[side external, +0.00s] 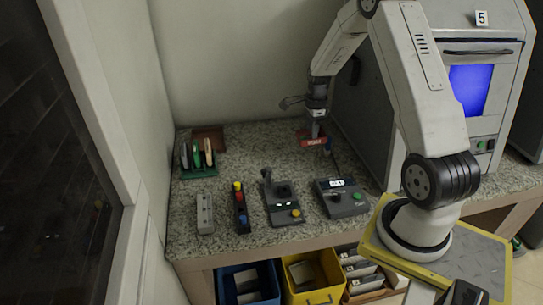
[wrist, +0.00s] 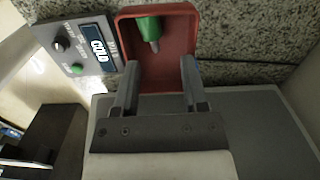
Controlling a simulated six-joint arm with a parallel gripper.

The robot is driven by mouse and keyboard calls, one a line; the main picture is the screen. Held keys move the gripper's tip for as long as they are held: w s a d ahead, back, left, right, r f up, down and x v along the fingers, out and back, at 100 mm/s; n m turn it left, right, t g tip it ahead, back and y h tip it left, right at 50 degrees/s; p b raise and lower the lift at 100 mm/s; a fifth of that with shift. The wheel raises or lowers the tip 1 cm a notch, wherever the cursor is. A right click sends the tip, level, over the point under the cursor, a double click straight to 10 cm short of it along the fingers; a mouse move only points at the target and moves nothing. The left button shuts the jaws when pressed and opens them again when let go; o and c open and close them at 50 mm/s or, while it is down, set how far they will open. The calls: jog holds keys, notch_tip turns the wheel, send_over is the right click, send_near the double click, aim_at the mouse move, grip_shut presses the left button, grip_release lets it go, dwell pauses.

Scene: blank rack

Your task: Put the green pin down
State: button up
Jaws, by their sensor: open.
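The green pin (wrist: 149,28) lies in a red tray (wrist: 125,45) in the wrist view, its grey metal tip pointing toward my gripper. My gripper (wrist: 160,64) is open, and its two fingers reach over the near part of the tray. The pin is beyond the fingertips, not between them, and no finger touches it as far as I see. In the side external view my gripper (side external: 318,133) points down at the red tray (side external: 309,142) at the back of the counter. The pin cannot be made out there.
A rack with several blanks (side external: 198,170) is at the left. A lever unit (side external: 283,203) and a button strip (side external: 241,212) stand in front. A large machine (side external: 490,50) is right.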

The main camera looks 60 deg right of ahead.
jog(key=s+a+r+n, duration=0.2)
jog(key=a+n, duration=0.6)
jog(key=a, duration=0.2)
jog(key=s+a+r+n+t, duration=0.1)
jog(key=s+a+r+n, duration=0.2)
jog(key=a+n, duration=0.6)
jog(key=s+a+r+n+t, duration=0.1)
jog(key=s+a+r+n, duration=0.2)
jog(key=a+n, duration=0.6)
jog(key=shift+a, duration=1.2)
